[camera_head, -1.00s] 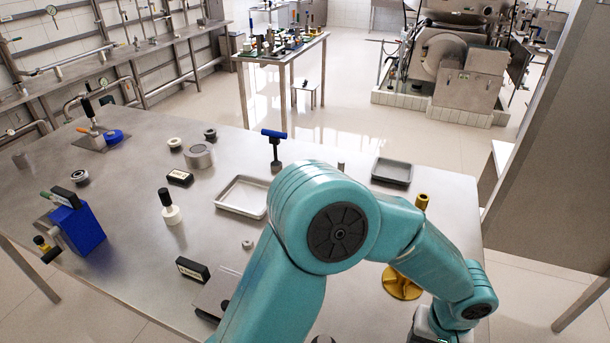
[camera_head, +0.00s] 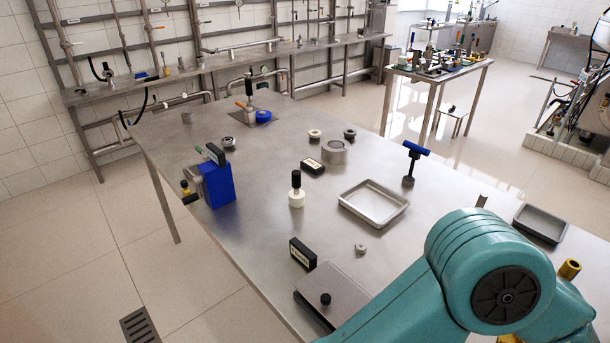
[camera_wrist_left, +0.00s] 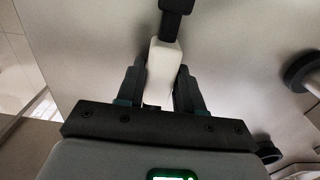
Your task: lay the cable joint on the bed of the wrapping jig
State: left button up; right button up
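In the left wrist view, my left gripper (camera_wrist_left: 160,82) has its two dark fingers close on either side of a white block (camera_wrist_left: 163,65) with a black end piece (camera_wrist_left: 171,22). It appears shut on this block, over a grey surface. This may be the cable joint; the frames do not make that certain. In the head view my teal arm covers the lower right, and its gripper is out of the picture. My right gripper is not in view. I cannot surely identify the wrapping jig. A flat grey plate with a black knob (camera_head: 338,285) lies beside my arm.
On the metal table (camera_head: 240,255) stand a blue block (camera_head: 218,185), a white-based black-handled tool (camera_head: 296,192), a shallow tray (camera_head: 351,207), a blue-topped T-shaped tool (camera_head: 411,160) and a dark tray (camera_head: 540,223). A black labelled box (camera_head: 302,252) stands by the plate. The left front is clear.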

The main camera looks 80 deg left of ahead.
pick_arm(q)
jog(key=shift+s+r, duration=0.1)
grip_shut()
jog(key=shift+r+p, duration=0.4)
jog(key=shift+r, duration=0.15)
jog(key=shift+r+p, duration=1.25)
jog(key=shift+r, duration=1.2)
jog(key=shift+f, duration=0.1)
